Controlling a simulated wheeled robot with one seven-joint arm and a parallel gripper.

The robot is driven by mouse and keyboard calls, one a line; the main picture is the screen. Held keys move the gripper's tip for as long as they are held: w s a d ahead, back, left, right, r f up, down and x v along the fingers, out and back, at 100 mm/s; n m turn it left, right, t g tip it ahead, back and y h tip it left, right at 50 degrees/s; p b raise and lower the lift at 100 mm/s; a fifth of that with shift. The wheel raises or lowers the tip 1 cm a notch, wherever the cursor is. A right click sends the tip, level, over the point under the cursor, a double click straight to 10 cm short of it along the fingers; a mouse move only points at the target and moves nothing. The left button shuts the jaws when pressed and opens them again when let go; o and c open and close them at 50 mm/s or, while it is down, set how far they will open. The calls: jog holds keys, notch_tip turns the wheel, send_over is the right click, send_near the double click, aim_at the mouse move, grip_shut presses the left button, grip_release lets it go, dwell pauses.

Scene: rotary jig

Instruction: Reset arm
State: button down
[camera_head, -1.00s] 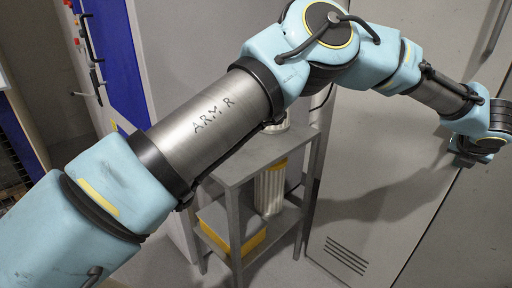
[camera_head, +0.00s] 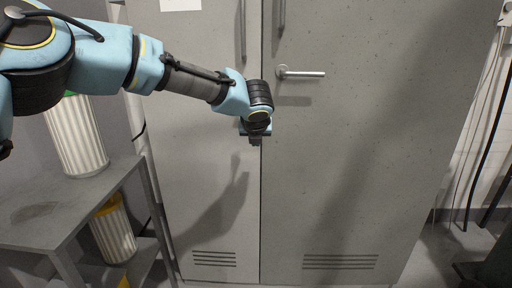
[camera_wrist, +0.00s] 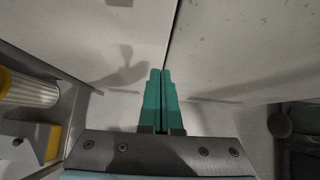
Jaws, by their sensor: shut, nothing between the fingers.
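My arm reaches in from the left in the head view. My gripper (camera_head: 256,140) points down in front of the grey cabinet (camera_head: 385,150), close to the seam between its two doors. In the wrist view my gripper (camera_wrist: 161,75) shows two green fingers side by side, shut with nothing between them. The gripper's gap from the doors is hard to judge.
A grey shelf table (camera_head: 45,205) stands at the left, with a white ribbed canister (camera_head: 78,140) on top and another ribbed canister (camera_head: 113,232) below. The cabinet's lever handle (camera_head: 302,73) sticks out right of my gripper. Cables (camera_head: 485,130) hang at the far right.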

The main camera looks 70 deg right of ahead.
jog(key=v, duration=0.5)
jog(key=shift+a+b, duration=0.1)
jog(key=shift+b, duration=0.2)
jog(key=shift+r, duration=0.1)
